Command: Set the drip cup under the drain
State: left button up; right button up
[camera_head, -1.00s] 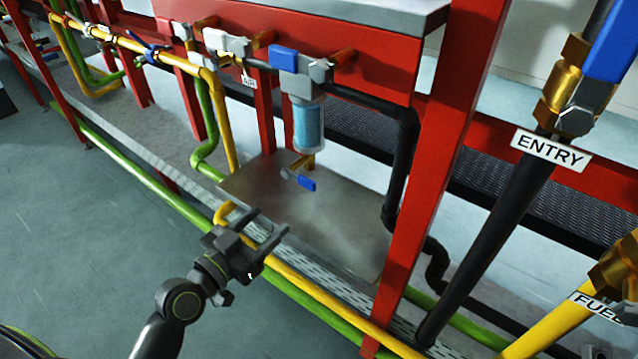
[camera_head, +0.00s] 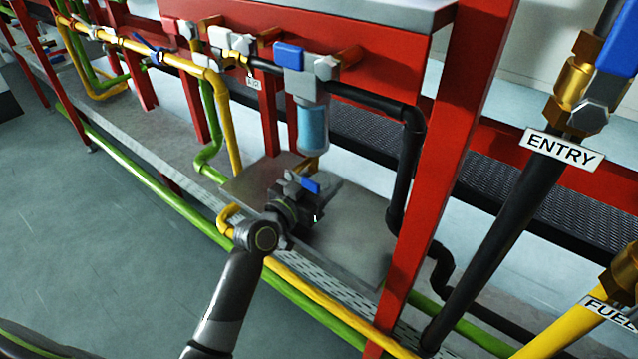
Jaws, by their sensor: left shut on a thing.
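The drain is a small brass valve (camera_head: 304,164) with a blue lever (camera_head: 311,187), below the clear blue filter bowl (camera_head: 313,130). My left gripper (camera_head: 311,196) reaches over the metal plate (camera_head: 352,237) just below the drain, close to the lever. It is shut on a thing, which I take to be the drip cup. The cup itself is mostly hidden by the gripper and I cannot make out its outline. I cannot tell whether the cup touches the plate or sits squarely below the outlet. My right gripper is out of view.
A red post (camera_head: 425,180) stands to the right of the plate. A black pipe (camera_head: 408,165) drops behind the plate. Yellow (camera_head: 310,290) and green (camera_head: 140,177) pipes run along the front edge. The floor (camera_head: 90,240) at the left is clear.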

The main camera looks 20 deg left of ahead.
pick_arm(q)
jog(key=shift+s, duration=0.1)
jog(key=shift+f, duration=0.2)
jog(key=shift+f, duration=0.15)
jog(key=o, duration=0.9)
jog(key=shift+o, duration=0.2)
jog(key=shift+r, duration=0.25)
